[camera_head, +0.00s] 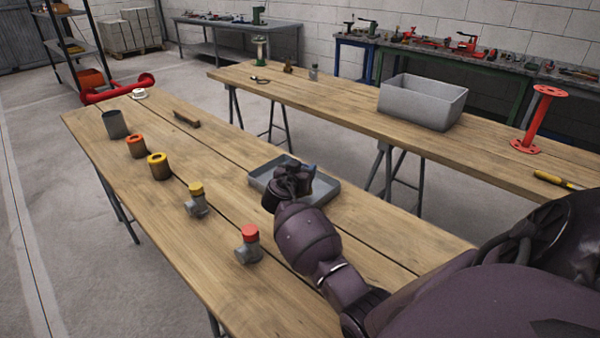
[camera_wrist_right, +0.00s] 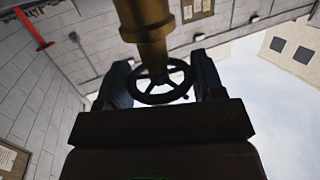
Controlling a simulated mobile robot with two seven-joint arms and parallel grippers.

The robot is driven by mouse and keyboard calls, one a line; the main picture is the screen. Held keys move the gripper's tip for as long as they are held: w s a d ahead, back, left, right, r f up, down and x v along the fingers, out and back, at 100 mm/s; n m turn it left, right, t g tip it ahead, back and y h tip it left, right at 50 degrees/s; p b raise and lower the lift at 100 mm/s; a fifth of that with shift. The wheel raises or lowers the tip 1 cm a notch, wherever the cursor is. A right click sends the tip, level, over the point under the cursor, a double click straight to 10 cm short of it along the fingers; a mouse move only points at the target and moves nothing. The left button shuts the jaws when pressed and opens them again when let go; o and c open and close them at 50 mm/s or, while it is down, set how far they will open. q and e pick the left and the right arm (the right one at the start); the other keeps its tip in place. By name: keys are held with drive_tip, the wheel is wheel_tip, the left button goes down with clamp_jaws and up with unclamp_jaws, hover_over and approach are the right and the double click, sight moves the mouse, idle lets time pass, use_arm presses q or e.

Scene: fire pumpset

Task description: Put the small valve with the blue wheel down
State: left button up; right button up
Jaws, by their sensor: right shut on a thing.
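My right gripper (camera_head: 300,175) is over the shallow grey tray (camera_head: 331,199) on the near wooden table. It is shut on the small valve. In the right wrist view the valve shows as a brass body (camera_wrist_right: 148,28) with a spoked wheel (camera_wrist_right: 160,98), dark in this light, between the two fingers (camera_wrist_right: 162,82). In the head view a bit of blue (camera_head: 311,170) shows at the fingertips; the gripper hides most of the valve. I cannot tell whether the valve touches the tray. My left gripper is out of view.
Along the table's left side stand a red-capped fitting (camera_head: 249,245), a yellow-capped fitting (camera_head: 196,200), a yellow-ringed cylinder (camera_head: 158,166), an orange-ringed one (camera_head: 136,146) and a grey cup (camera_head: 115,125). A grey bin (camera_head: 422,102) stands on the far table. Bare wood lies around the tray.

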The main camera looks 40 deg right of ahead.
drive_tip(key=shift+f, duration=0.2)
drive_tip(key=shift+f, duration=0.1)
drive_tip(key=shift+f, duration=0.15)
drive_tip(key=o, duration=1.6)
drive_tip(key=shift+r, duration=0.2)
drive_tip(key=v, duration=0.7)
drive_tip(key=shift+a, duration=0.25)
drive_tip(key=shift+s, duration=0.15)
